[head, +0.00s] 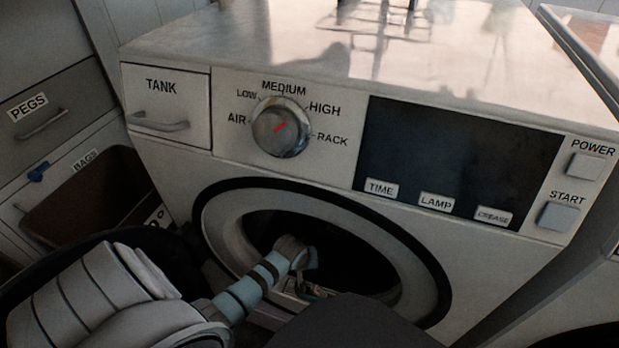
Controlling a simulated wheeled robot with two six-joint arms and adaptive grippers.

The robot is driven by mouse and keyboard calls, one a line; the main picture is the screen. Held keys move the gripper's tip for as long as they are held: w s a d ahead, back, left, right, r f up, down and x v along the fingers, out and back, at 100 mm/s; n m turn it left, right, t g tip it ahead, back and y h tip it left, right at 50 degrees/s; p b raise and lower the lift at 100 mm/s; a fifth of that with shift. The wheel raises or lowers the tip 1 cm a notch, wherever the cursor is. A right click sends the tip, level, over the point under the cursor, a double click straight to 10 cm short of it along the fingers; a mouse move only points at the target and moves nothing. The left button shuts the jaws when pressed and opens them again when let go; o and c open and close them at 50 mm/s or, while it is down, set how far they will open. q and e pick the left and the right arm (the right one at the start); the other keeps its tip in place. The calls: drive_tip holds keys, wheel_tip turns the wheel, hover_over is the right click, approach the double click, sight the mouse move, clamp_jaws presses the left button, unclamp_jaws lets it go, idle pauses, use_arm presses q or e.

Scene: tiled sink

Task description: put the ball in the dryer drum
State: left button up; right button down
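The dryer (480,265) faces me, and its round drum opening (365,255) is dark inside. My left arm comes in from the lower left, and its wrist is in front of or inside the opening. My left gripper (310,290) shows small and dim at the lower part of the opening, partly hidden by the wrist and the dark shape below. I cannot tell whether its fingers are open or shut, or whether they hold anything. I see no ball. My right gripper is not in view.
Above the opening are a drawer marked TANK (165,105), a dial (282,127) pointing up and right, a dark display (460,160) and the POWER (586,166) and START (558,216) buttons. A brown bin (85,205) and a PEGS drawer (50,115) stand left.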

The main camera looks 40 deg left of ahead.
use_arm(q)
drive_tip(key=shift+f, duration=0.15)
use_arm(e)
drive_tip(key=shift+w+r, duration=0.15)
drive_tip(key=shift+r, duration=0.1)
use_arm(q)
drive_tip(key=o, duration=1.3)
drive_tip(key=shift+f, duration=0.15)
drive_tip(key=shift+c, duration=0.2)
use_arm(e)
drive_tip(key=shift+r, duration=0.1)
use_arm(q)
drive_tip(key=shift+r, duration=0.2)
drive_tip(key=p+v, duration=0.2)
drive_tip(key=v, duration=0.1)
drive_tip(key=shift+p, duration=0.35)
drive_tip(key=a+p+v, duration=0.1)
drive_tip(key=p+v, duration=0.4)
drive_tip(key=v, duration=0.3)
drive_tip(key=shift+s+d+r+p, duration=0.3)
drive_tip(key=shift+d+r+p, duration=0.1)
drive_tip(key=shift+d, duration=0.15)
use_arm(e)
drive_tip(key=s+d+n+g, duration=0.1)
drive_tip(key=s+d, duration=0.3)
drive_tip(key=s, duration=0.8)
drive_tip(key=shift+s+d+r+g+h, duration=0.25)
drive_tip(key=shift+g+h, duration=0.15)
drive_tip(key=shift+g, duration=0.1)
